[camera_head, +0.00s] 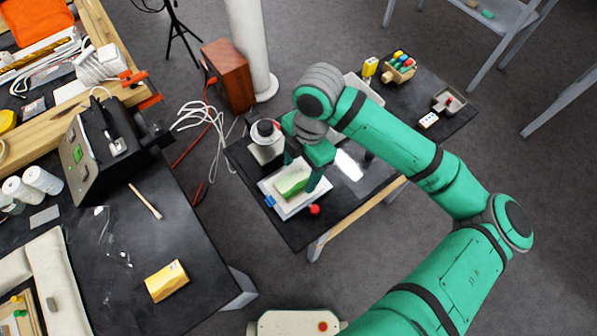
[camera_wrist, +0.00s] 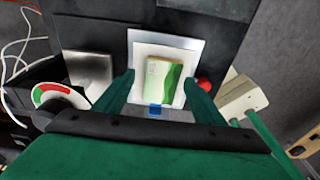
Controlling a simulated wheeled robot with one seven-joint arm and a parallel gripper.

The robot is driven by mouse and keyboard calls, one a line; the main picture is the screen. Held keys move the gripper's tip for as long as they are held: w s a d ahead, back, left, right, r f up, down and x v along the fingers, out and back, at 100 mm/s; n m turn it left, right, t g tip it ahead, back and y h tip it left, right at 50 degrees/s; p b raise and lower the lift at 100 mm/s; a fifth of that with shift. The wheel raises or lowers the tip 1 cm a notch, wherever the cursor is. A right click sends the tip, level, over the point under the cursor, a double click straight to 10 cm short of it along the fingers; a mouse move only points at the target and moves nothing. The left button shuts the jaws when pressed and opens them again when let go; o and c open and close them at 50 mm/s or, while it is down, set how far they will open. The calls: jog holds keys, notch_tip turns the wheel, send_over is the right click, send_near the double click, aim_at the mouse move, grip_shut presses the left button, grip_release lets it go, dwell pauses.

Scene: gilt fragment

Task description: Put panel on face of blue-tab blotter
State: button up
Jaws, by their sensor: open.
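The panel (camera_head: 292,182) is a small flat block in green and cream. In the wrist view the panel (camera_wrist: 162,84) lies over the white face of the blotter (camera_wrist: 143,52), within its edges and slightly turned. The blotter (camera_head: 287,210) is on the dark low table, with its blue tab (camera_head: 269,201) at the near left; the tab (camera_wrist: 155,110) shows below the panel in the wrist view. My gripper (camera_head: 304,176) is low over the blotter. In the wrist view my gripper (camera_wrist: 160,84) is open, one finger on each side of the panel, with white showing between.
A red ball (camera_head: 315,209) is close beside the blotter. A round-headed device (camera_head: 266,130) stands behind it on the left. A block rack (camera_head: 399,68) and a small grey box (camera_head: 448,101) are at the table's far end. A workbench (camera_head: 140,270) fills the left.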

aim_at(305, 173)
notch_tip(305, 173, up, 10)
jog(key=d, duration=0.1)
jog(key=shift+w, duration=0.45)
jog(key=shift+w+d, duration=0.1)
jog(key=shift+d, duration=0.05)
